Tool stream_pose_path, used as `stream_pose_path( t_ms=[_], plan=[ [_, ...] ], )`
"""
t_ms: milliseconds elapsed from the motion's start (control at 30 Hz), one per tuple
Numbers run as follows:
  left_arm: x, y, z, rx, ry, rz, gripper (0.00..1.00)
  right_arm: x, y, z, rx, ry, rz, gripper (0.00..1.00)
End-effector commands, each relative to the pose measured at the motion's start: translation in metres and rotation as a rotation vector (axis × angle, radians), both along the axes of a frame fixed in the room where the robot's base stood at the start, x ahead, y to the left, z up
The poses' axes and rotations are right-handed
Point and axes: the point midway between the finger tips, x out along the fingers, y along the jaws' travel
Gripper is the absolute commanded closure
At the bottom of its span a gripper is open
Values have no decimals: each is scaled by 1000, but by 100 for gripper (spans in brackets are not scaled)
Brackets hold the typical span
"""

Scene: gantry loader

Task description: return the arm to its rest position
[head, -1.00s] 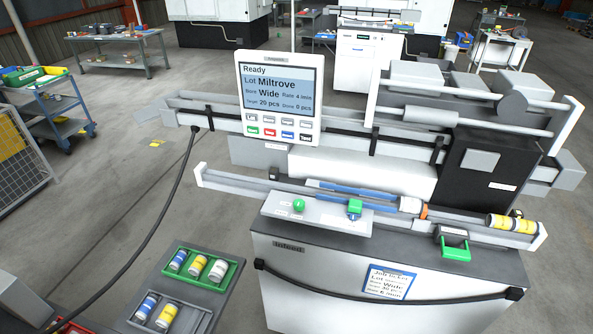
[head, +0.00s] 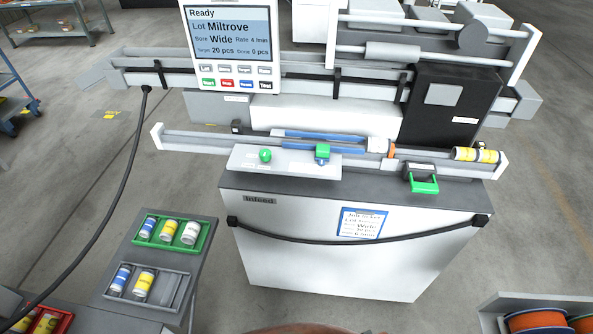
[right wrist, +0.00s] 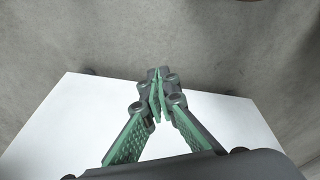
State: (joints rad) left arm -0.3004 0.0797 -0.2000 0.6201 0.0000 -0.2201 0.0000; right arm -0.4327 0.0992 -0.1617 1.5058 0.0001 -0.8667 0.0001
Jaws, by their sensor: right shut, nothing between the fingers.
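My right gripper (right wrist: 159,98) shows in the right wrist view. Its green-padded fingers meet at the tips with nothing between them. A plain white surface lies under it, with bare grey floor beyond the edge. Neither gripper shows in the head view. The gantry loader fills the middle of the head view, with its infeed cabinet (head: 330,262), its rail (head: 195,144) and its control panel (head: 232,45). The panel reads Ready, Lot Miltrove, Bore Wide, Target 20 pcs, Done 0 pcs.
A green tray (head: 204,243) and a grey tray (head: 180,301) hold cylinders on a side stand at left. A black cable (head: 112,201) hangs down left of the loader. A job ticket (head: 362,223) is on the cabinet front. Orange-topped round items (head: 537,321) sit in a holder at lower right.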

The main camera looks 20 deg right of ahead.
Motion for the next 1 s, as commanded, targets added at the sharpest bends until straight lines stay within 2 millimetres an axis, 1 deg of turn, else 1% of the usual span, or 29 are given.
stream_pose_path(
  t_ms=[33, 67, 100, 167, 200, 267, 300, 400, 500, 633, 700, 1000],
  plan=[
    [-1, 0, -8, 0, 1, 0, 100, -17, 1, -34, 1, 22, 6, 100],
    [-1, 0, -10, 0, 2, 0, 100, -26, 2, -50, 2, 30, 10, 100],
    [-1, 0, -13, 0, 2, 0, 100, -38, 3, -70, 4, 38, 14, 100],
    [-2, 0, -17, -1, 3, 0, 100, -59, 4, -99, 5, 54, 22, 100],
    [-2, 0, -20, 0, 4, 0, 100, -74, 4, -117, 7, 62, 26, 100],
    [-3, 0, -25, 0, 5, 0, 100, -96, 4, -141, 7, 75, 32, 100],
    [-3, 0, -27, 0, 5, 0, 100, -112, 4, -154, 8, 85, 37, 100],
    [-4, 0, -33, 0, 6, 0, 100, -145, 3, -179, 9, 100, 46, 100],
    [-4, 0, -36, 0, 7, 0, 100, -170, 1, -194, 10, 112, 53, 100],
    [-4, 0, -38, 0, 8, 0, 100, -187, 0, -202, 10, 118, 58, 100],
    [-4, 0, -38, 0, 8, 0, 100, -190, 0, -203, 10, 119, 59, 100],
    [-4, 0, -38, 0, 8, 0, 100, -190, 0, -203, 10, 119, 59, 100]
  ],
)
